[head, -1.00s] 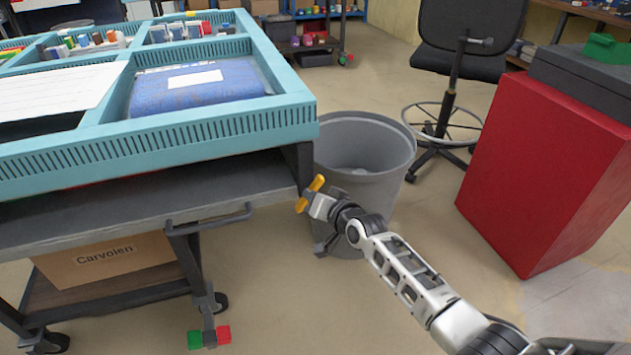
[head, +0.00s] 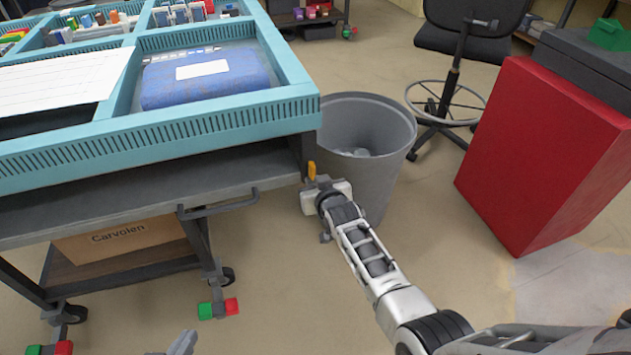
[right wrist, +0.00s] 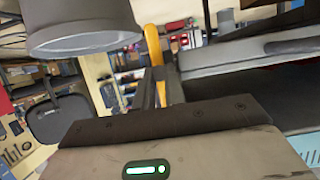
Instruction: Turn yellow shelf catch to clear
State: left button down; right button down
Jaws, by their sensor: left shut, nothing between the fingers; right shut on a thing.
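The yellow shelf catch (head: 312,170) is at the right front corner of the cart, beside the dark post below the blue tray. It stands nearly upright in the head view, and its lower part is hidden by my gripper. My right gripper (head: 317,183) is shut on the catch. In the right wrist view the yellow catch (right wrist: 153,45) runs up from between the dark fingers (right wrist: 158,88). My left gripper (head: 178,345) shows only its grey tip at the bottom edge of the head view, shut and empty, away from the catch.
A grey bin (head: 388,150) stands close behind my right gripper. The grey shelf (head: 130,205) has a handle (head: 222,208) at its front. A carton (head: 120,240) sits below. A red cabinet (head: 540,150) and a chair (head: 465,50) are to the right, with open floor between.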

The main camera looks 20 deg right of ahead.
pick_arm(q)
jog(key=shift+f, duration=0.1)
dwell(0.3)
pick_arm(e)
jog(key=c, duration=1.5)
grip_release()
pick_arm(q)
jog(key=shift+w+r, duration=0.1)
jog(key=shift+r, duration=0.1)
pick_arm(e)
jog(key=shift+o, duration=0.2)
jog(key=shift+r, duration=0.1)
